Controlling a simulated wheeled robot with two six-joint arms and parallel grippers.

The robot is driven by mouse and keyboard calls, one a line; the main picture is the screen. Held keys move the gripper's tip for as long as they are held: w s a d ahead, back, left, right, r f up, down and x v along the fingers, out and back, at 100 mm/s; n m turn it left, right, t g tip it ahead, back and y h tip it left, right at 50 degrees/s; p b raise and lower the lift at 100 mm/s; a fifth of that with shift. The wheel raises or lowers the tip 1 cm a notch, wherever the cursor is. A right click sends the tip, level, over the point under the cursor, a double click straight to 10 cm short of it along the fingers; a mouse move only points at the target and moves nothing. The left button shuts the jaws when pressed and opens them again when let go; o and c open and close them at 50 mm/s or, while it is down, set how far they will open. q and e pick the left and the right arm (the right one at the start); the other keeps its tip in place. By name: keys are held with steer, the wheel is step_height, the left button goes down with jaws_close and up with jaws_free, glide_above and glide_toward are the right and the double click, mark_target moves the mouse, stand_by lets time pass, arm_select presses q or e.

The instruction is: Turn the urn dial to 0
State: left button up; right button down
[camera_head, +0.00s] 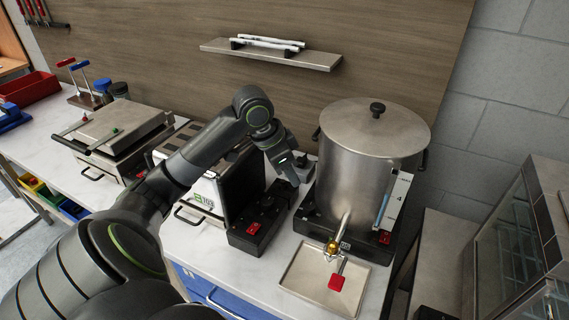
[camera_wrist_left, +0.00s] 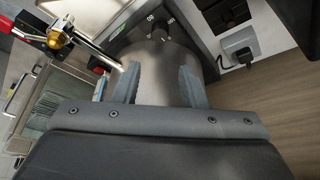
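The steel urn (camera_head: 365,165) stands on a black base at the right end of the counter, with a brass tap (camera_head: 332,247) and red lever at the front. My left gripper (camera_head: 290,177) is left of the urn, above its base. In the left wrist view the dial (camera_wrist_left: 158,33), a dark knob with pale marks around it, is on the black base beyond the open fingers (camera_wrist_left: 158,80). The fingers look apart from the dial and hold nothing. The dial's exact setting is too small to read. My right gripper is not in view.
A black appliance with a red switch (camera_head: 254,228) stands close left of the urn. A drip tray (camera_head: 300,270) lies under the tap. A wall socket with a plug (camera_wrist_left: 238,55) shows in the left wrist view. A shelf (camera_head: 270,53) is on the wall above.

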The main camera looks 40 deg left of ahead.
arm_select(q)
steer(key=shift+v, duration=1.45)
steer(key=shift+f, duration=0.1)
